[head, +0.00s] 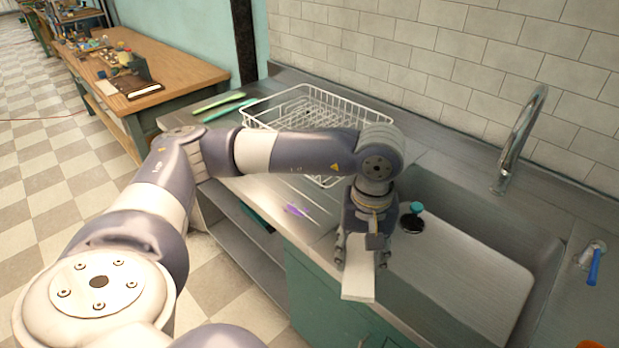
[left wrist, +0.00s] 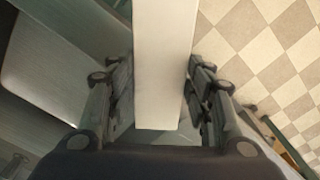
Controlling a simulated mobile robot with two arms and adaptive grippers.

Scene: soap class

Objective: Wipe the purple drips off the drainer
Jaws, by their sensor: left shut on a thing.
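My left gripper (head: 358,256) is shut on a flat, off-white block (head: 358,283) that sticks out from its fingers. The block hangs over the front edge by the left side of the sink. In the left wrist view the block (left wrist: 163,60) runs between the two fingers of the gripper (left wrist: 160,92). A purple mark (head: 297,210) lies on the steel drainer (head: 255,187), to the left of the gripper and apart from it. My arm hides part of the drainer behind it. My right gripper is not in view.
A white wire rack (head: 345,103) stands at the back of the drainer, beside green items (head: 218,103). The sink (head: 470,215) is to the right, with a dark round thing with a teal top (head: 413,218), a tall tap (head: 522,135) and a blue-handled fitting (head: 594,266).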

